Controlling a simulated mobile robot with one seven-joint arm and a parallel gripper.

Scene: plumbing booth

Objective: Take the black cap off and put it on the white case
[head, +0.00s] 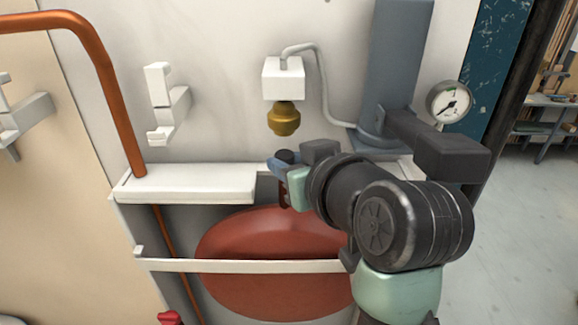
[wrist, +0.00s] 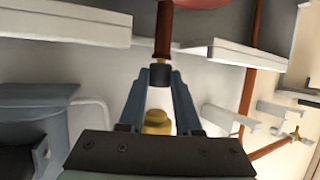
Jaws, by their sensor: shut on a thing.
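The black cap (head: 285,156) is between the fingers of my gripper (head: 282,165), which is shut on it. In the wrist view the cap (wrist: 160,74) sits between the two blue-grey fingertips (wrist: 160,80), in line with the end of a red-brown pipe (wrist: 164,32). A thin brass-coloured part shows between pipe and cap; I cannot tell whether the cap is loose. In the head view the pipe (head: 284,190) is partly hidden by my gripper. The white case (head: 185,186) has a flat top ledge to the left of my gripper, apart from it.
A white box (head: 283,78) with a brass fitting (head: 283,118) hangs on the wall just above my gripper. A red tank (head: 265,262) lies behind a white bar (head: 240,266). A copper pipe (head: 112,95) rises at the ledge's left end. The ledge's middle is bare.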

